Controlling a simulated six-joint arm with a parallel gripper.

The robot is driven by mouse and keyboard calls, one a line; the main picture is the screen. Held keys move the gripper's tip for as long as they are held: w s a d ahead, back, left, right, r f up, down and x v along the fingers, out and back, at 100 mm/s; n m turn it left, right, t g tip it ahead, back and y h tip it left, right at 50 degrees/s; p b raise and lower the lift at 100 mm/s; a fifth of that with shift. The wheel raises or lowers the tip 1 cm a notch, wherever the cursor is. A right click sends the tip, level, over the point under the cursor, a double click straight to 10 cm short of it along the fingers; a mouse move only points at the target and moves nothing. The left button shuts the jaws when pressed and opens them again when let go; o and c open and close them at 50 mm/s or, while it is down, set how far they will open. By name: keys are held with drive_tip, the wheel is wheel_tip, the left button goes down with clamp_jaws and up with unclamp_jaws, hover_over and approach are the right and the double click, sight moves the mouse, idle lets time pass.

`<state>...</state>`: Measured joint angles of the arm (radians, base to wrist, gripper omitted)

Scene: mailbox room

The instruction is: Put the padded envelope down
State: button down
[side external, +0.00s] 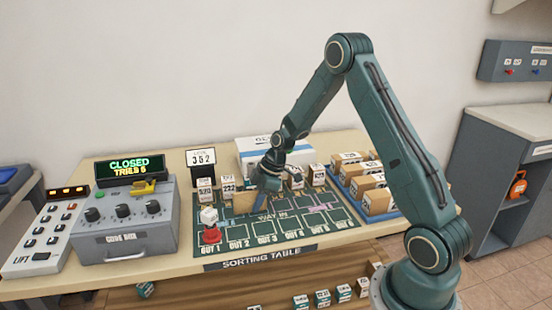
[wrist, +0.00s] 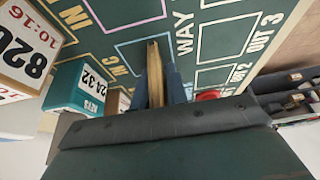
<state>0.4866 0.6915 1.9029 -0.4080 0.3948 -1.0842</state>
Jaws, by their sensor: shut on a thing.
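The padded envelope (side external: 243,201) is a flat tan packet, seen at the middle of the sorting table. In the wrist view the envelope (wrist: 155,72) shows edge-on, upright between the two fingers. My gripper (side external: 262,192) is shut on it, pointing down over the green mat (side external: 289,240) near the "WAY IN" lettering. In the wrist view the fingers (wrist: 157,90) grip its two faces. I cannot tell whether its lower edge touches the mat. My gripper hides part of it in the side view.
Small labelled boxes (side external: 228,187) stand along the mat's back edge. A red-based piece with a white cube (side external: 209,217) stands on OUT 1. A blue tray (side external: 347,186) of boxes is at right. The grey code box (side external: 127,225) is at left. The mat's front lanes look mostly clear.

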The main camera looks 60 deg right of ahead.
drive_tip(key=shift+f, duration=0.1)
drive_tip(key=c, duration=1.4)
unclamp_jaws()
drive_tip(key=v, duration=1.2)
